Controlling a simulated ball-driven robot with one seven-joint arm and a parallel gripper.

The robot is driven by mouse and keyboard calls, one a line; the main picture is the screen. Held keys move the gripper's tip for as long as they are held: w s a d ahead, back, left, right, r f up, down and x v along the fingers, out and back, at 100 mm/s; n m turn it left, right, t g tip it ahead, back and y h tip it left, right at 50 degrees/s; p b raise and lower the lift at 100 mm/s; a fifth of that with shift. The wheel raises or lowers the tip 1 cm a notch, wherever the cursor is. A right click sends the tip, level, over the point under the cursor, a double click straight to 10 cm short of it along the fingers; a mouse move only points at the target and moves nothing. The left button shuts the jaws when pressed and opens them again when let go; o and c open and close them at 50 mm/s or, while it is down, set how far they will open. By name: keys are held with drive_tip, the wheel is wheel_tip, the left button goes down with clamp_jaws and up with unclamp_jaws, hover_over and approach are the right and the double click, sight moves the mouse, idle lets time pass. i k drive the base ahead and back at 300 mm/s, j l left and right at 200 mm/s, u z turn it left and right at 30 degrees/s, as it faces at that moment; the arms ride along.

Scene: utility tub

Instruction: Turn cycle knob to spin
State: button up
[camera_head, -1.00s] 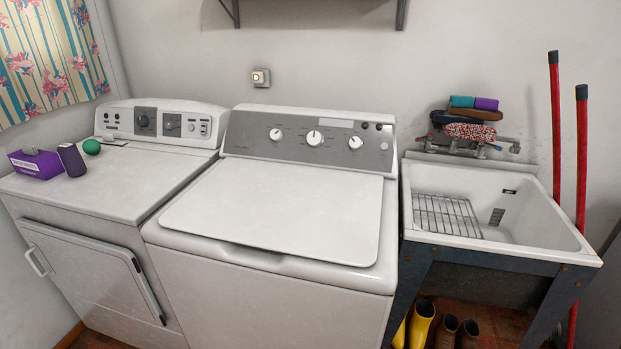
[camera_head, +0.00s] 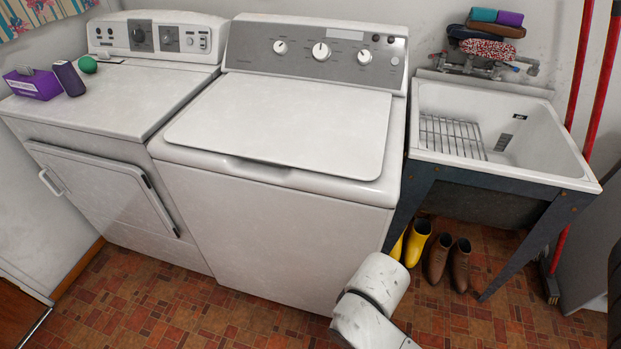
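The washer (camera_head: 270,200) stands in the middle with its lid (camera_head: 285,122) shut. The middle knob's pointer looks roughly upright. Which knob is the cycle knob cannot be read at this size. A white part of my arm shows at the bottom, in front of the washer and well below the panel. My gripper is not in view.
The dryer (camera_head: 110,110) on the left holds a purple box (camera_head: 33,84), a dark container (camera_head: 68,78) and a green ball (camera_head: 87,64). A sink (camera_head: 540,140) with a wire rack (camera_head: 450,136) stands right. Boots (camera_head: 437,262) stand under it. Red-brown floor in front is clear.

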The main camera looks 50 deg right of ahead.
sight(321, 52)
drive_tip(key=k+j+z, duration=0.1)
drive_tip(key=z, duration=1.05)
